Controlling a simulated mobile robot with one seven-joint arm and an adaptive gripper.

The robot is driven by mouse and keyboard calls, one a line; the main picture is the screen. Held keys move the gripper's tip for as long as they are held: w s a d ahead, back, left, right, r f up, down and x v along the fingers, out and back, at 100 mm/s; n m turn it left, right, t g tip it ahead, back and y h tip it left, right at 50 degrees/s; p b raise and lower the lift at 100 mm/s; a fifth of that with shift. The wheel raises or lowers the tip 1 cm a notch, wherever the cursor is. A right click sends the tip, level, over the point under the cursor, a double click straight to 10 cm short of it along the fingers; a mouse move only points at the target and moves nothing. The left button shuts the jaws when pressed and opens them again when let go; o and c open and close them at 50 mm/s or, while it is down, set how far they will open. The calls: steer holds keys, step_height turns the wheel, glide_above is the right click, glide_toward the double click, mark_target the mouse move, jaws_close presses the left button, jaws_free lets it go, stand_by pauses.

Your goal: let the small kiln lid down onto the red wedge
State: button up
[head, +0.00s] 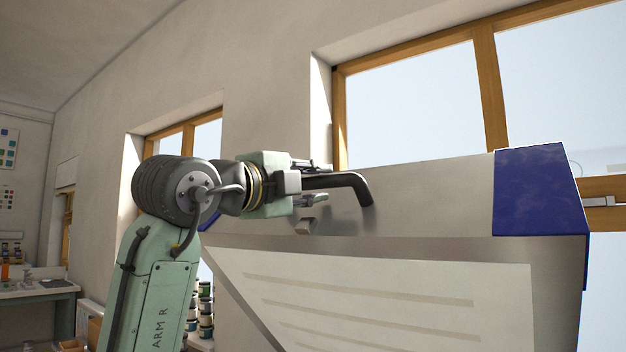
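The kiln lid (430,205) stands raised and tilted, filling the right half of the view. It has a bare metal front, blue corner covering (538,190) and a pale grooved panel (400,295) on its underside. A black bent handle (352,183) sticks out from its front. My gripper (312,184) is at the left part of this handle, with one finger above the bar and one below. I cannot tell whether the fingers press on it. The red wedge is not in view, nor is the kiln body under the lid.
Windows (410,110) and a plain wall are behind the lid. At the far left stands a workbench (35,290); stacked jars (205,310) show between my arm and the lid.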

jaws_close()
stand_by(0.7)
